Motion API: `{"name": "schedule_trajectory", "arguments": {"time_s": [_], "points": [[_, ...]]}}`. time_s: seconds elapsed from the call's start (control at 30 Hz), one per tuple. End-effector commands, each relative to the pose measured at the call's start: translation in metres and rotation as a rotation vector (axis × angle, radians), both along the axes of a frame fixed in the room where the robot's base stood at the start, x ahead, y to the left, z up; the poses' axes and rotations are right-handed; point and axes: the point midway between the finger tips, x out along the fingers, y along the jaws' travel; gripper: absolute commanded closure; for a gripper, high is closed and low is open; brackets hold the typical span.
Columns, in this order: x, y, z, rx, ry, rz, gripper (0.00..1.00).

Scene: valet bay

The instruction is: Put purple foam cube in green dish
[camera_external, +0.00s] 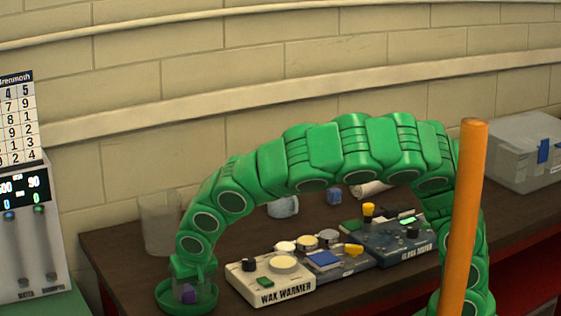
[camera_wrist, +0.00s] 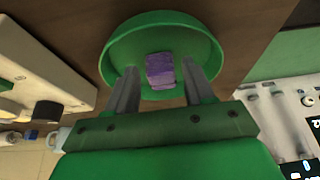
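The purple foam cube (camera_wrist: 160,71) is inside the green dish (camera_wrist: 116,44), seen from above in the wrist view. In the external view the cube (camera_external: 188,294) shows low within the dish (camera_external: 187,308) at the table's left front. My gripper (camera_wrist: 161,80) reaches down into the dish. Its two grey fingers stand on either side of the cube, with a gap visible on both sides. The gripper (camera_external: 193,292) is open. The cube's underside is hidden, so its contact with the dish floor cannot be seen.
A wax warmer (camera_external: 270,280) stands right of the dish, with more equipment boxes (camera_external: 398,243) beyond. A clear container (camera_external: 159,222) stands behind the dish. An orange post (camera_external: 463,220) rises in the right foreground. A display machine (camera_external: 20,230) stands at left.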

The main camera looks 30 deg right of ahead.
Motion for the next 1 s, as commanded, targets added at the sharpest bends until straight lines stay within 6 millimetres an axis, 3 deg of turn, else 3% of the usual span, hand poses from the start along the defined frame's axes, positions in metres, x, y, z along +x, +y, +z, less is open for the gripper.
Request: {"name": "schedule_trajectory", "arguments": {"time_s": [0.07, 0.73, 1.0], "points": [[0.000, 0.000, 0.000, 0.000, 0.000, 0.000, 0.35], [0.000, 0.000, 0.001, 0.000, 0.000, 0.000, 0.35], [0.001, 0.001, 0.025, 0.004, -0.003, 0.002, 0.35]]}}
